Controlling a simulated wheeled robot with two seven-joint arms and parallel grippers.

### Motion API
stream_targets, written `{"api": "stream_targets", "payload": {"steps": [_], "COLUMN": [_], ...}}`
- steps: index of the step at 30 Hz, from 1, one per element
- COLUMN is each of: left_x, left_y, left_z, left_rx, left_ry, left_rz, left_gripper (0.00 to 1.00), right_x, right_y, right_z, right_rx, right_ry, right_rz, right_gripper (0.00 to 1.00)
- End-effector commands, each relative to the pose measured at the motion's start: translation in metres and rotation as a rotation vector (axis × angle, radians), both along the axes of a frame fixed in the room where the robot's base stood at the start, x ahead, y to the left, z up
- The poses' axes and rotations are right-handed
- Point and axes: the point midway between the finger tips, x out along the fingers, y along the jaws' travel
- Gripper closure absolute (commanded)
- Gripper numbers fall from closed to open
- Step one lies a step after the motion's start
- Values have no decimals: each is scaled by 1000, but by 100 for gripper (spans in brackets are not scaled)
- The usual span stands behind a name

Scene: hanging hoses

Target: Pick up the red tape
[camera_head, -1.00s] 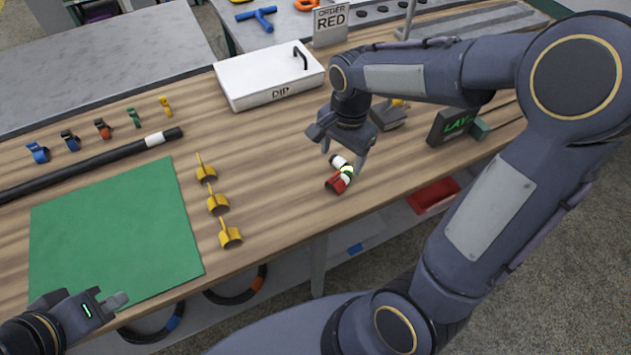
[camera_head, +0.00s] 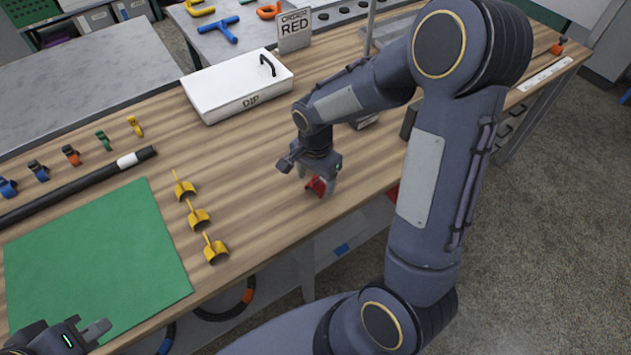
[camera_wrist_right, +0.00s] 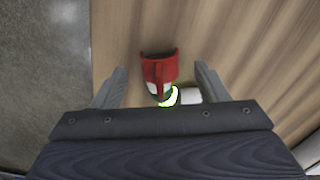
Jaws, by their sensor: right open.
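A red curved piece (camera_head: 316,187), which I take to be the red tape, is on the wooden bench near its front edge. In the right wrist view the red piece (camera_wrist_right: 160,66) has a raised middle ridge, with a white and a glowing yellow-green part beside it. My right gripper (camera_head: 317,176) is over it, pointing down and partly hiding it. In the wrist view the fingers of my right gripper (camera_wrist_right: 160,72) are apart on either side of the piece, with gaps to both. My left gripper (camera_head: 88,334) is at the lower left by the green mat; its opening is unclear.
Three yellow holders (camera_head: 197,216) stand left of the red piece. The green mat (camera_head: 95,255), a black hose (camera_head: 70,188) and several small coloured clips (camera_head: 71,154) are further left. A white DIP box (camera_head: 235,88) and an ORDER RED sign (camera_head: 294,30) stand behind.

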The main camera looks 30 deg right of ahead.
Motion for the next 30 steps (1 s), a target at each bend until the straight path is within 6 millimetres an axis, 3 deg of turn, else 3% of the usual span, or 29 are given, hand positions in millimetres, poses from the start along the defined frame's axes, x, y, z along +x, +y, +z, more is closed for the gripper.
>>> {"api": "stream_targets", "payload": {"steps": [2, 12, 23, 30], "left_x": [0, 0, 0, 0], "left_y": [0, 0, 0, 0], "left_z": [0, 0, 0, -3], "left_rx": [0, 0, 0, 0], "left_ry": [0, 0, 0, 0], "left_rz": [0, 0, 0, 0], "left_gripper": [100, 100, 100, 100], "right_x": [0, 0, 0, 1], "right_y": [0, 0, 0, 0], "right_z": [0, 0, 2, 25], "right_rx": [0, 0, -1, 0], "right_ry": [0, 0, -1, -6], "right_rz": [0, 0, 0, 0], "right_gripper": [35, 80, 84, 84]}}
